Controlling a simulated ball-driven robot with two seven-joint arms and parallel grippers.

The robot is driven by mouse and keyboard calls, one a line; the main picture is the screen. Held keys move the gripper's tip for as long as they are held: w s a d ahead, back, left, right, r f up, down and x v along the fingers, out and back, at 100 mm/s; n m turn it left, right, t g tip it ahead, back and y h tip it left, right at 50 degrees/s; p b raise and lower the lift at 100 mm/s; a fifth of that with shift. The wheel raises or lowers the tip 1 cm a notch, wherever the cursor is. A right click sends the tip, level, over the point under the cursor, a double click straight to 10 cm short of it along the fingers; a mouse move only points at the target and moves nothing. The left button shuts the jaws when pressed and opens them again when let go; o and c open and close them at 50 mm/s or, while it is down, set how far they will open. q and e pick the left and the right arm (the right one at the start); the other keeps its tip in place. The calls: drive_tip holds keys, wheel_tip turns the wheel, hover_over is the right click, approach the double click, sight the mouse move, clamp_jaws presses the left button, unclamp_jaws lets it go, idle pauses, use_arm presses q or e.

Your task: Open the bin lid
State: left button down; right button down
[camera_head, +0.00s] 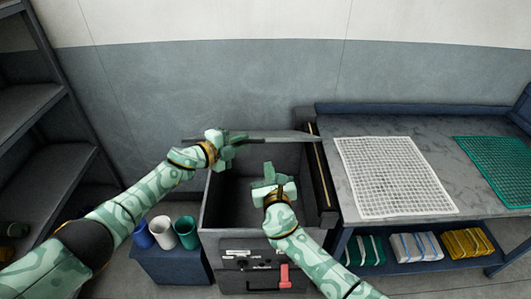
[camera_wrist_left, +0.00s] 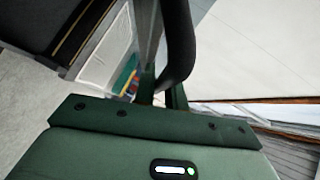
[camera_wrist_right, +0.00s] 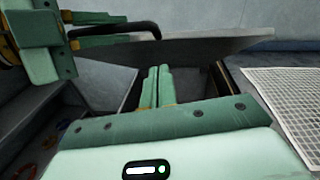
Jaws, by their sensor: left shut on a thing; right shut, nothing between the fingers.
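The grey bin (camera_head: 207,215) stands in the middle of the head view with its top open. Its lid (camera_head: 285,136) is raised at the back and seen nearly edge-on; it also shows in the right wrist view (camera_wrist_right: 205,52). My left gripper (camera_head: 230,146) is shut on the lid's black handle, a bar seen in the left wrist view (camera_wrist_left: 180,45) and right wrist view (camera_wrist_right: 125,29). My right gripper (camera_head: 268,176) is shut and empty over the bin's opening, below the lid; its fingers (camera_wrist_right: 157,86) show together. The bin's inside is dark and partly hidden by it.
A workbench (camera_head: 405,146) with a white mesh (camera_head: 392,175) and a green mesh (camera_head: 497,165) stands close on the right. Blue, white and green cups (camera_head: 162,231) stand on a low blue stand at left. Grey shelves (camera_head: 45,160) rise at far left.

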drive_tip(key=shift+w+a+r, duration=0.15)
drive_tip(key=shift+w+r, duration=0.3)
drive_tip(key=shift+w, duration=0.3)
drive_tip(key=shift+w+a+r, duration=0.2)
drive_tip(key=shift+w+r, duration=0.2)
drive_tip(key=shift+w, duration=0.35)
drive_tip(key=shift+w+a+r, duration=0.15)
drive_tip(key=shift+w+r, duration=0.3)
drive_tip(key=shift+w, duration=0.3)
